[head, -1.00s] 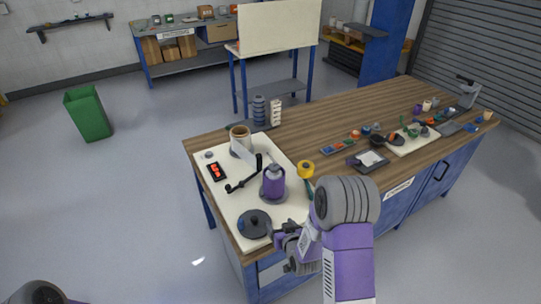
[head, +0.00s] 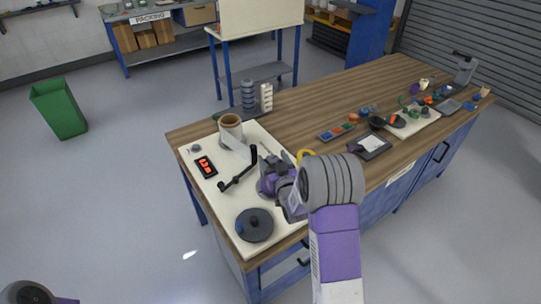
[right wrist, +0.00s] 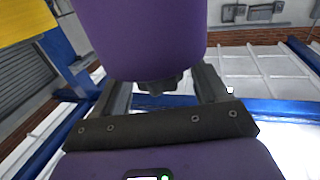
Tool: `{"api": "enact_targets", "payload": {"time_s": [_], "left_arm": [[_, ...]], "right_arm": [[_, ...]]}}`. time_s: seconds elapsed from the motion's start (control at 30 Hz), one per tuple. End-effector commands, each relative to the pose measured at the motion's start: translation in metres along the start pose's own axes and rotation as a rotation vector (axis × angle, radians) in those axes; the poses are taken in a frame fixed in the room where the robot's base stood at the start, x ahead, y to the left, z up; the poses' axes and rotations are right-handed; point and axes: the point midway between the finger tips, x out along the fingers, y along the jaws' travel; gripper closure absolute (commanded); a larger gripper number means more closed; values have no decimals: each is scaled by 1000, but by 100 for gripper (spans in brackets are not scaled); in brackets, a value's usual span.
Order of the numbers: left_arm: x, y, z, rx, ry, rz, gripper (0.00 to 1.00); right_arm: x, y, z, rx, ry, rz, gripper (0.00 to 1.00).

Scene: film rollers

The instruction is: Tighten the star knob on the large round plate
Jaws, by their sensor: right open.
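A dark round plate (head: 246,235) lies flat at the near end of the white board, with a small dark blue-grey knob (head: 253,220) at its middle. The knob's star shape and its fit are too small to judge. A purple cylinder (head: 265,186) stands on the board behind the plate, partly hidden by my right gripper (head: 279,176). That gripper is open and at the cylinder's top right, away from the plate's knob. In the right wrist view, a large purple surface (right wrist: 145,40) lies before the fingers; contact cannot be told. My left gripper is out of view.
The white board (head: 217,212) also bears a black crank-like arm (head: 238,170), a brown cup-like roll (head: 231,127) and a red-and-black box (head: 205,166). Yellow tape (head: 306,154) is partly behind my right arm. Small parts and trays lie on the right of the wooden bench.

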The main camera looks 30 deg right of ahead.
Motion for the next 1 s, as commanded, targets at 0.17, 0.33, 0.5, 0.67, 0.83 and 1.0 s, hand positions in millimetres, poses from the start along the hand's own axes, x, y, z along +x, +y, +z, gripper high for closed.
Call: {"api": "enact_targets", "payload": {"time_s": [0.17,0.33,0.5,0.67,0.83,1.0], "left_arm": [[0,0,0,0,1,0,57],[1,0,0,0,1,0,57],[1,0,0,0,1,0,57],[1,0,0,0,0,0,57],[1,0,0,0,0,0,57],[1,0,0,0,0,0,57]], "right_arm": [[18,0,1,-1,0,-1,27],[23,0,1,0,-2,0,27],[23,0,1,1,-2,0,27],[23,0,1,1,-2,0,48],[23,0,1,1,-2,0,74],[23,0,1,1,-1,5,78]]}}
